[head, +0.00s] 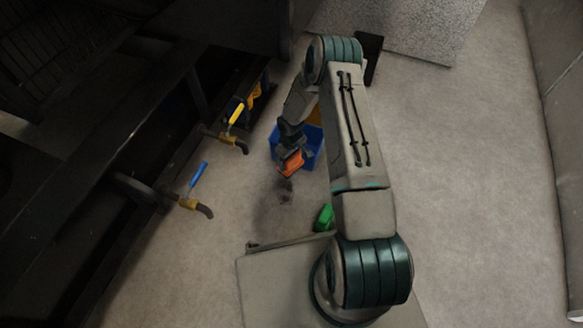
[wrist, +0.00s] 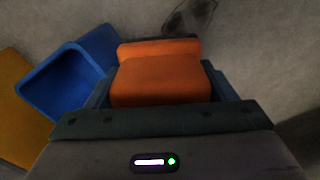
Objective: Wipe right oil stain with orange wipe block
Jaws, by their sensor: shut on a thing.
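The orange wipe block (head: 291,162) is held in my gripper (head: 289,152), which is shut on it above the floor. The block also fills the middle of the wrist view (wrist: 160,75), between the two fingers. A dark oil stain (head: 286,187) lies on the grey floor just below and in front of the block in the head view. A dark stain also shows at the top of the wrist view (wrist: 190,17), beyond the block. Whether the block touches the floor is not clear, but it looks apart from the stain.
A blue bin (head: 311,146) stands just behind my gripper. A green object (head: 324,217) lies on the floor near my base. Pipes with a yellow-handled valve (head: 236,115) and a blue-handled valve (head: 197,175) stick out at the left. Floor at the right is clear.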

